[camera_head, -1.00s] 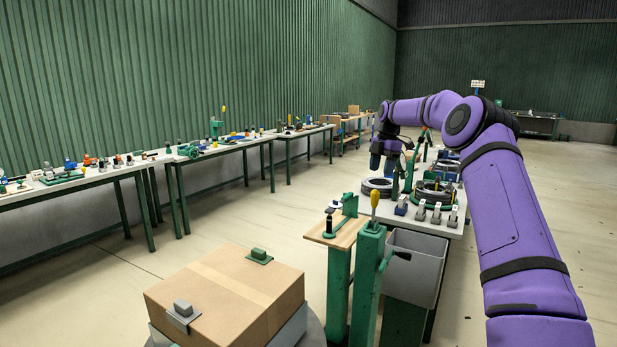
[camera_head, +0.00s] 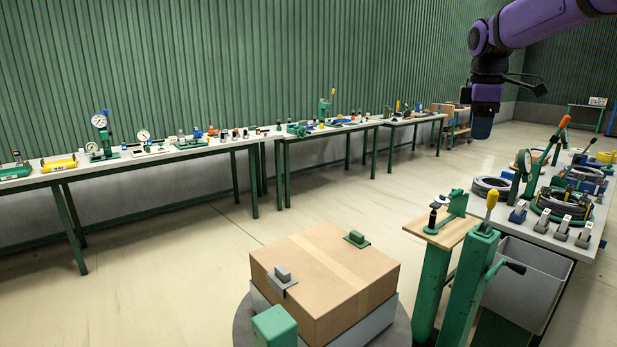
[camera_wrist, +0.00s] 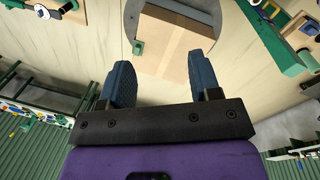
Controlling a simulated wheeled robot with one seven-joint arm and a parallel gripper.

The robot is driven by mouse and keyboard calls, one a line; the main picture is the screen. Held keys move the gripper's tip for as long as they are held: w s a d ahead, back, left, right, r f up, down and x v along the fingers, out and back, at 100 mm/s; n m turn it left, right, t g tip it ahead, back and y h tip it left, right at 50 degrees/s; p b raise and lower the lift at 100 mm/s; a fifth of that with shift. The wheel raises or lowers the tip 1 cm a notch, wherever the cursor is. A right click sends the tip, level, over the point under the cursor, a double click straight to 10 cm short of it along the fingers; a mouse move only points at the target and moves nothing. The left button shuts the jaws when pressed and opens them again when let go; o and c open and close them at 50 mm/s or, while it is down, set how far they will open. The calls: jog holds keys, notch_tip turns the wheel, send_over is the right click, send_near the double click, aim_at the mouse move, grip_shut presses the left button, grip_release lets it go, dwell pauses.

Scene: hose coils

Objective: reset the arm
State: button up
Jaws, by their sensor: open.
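My gripper (camera_head: 484,112) hangs from my purple arm at the upper right of the head view, above open floor and well clear of the benches. In the wrist view my gripper (camera_wrist: 164,84) shows two blue fingers spread apart with nothing between them. Beyond the fingers lies the cardboard box (camera_wrist: 180,50), which stands on a round base. In the head view the same cardboard box (camera_head: 330,280) is at the lower middle, below and left of my gripper, not touching it.
A workbench (camera_head: 592,245) at the right holds hose coils (camera_head: 564,203), gauges and clamps. A grey bin (camera_head: 525,285) and green posts (camera_head: 470,285) stand before it. Long tables (camera_head: 150,157) with tools line the green wall. The floor between is clear.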

jog(key=s+a+m+t, duration=0.1)
jog(key=s+a+m, duration=0.2)
jog(key=s, duration=0.7)
jog(key=s+a+m+t, duration=0.1)
jog(key=s+a+m, duration=0.25)
jog(key=s, duration=0.65)
jog(key=s+f+m+t, duration=0.1)
jog(key=s+f+m, duration=0.2)
jog(key=s, duration=0.5)
jog(key=s+f+m+t, duration=0.1)
jog(key=s+f+m, duration=0.2)
jog(key=s, duration=0.5)
jog(key=shift+a+f+y, duration=0.35)
jog(key=shift+f+y, duration=0.05)
jog(key=shift+f, duration=0.25)
jog(key=shift+w+m, duration=0.1)
jog(key=shift+m, duration=0.15)
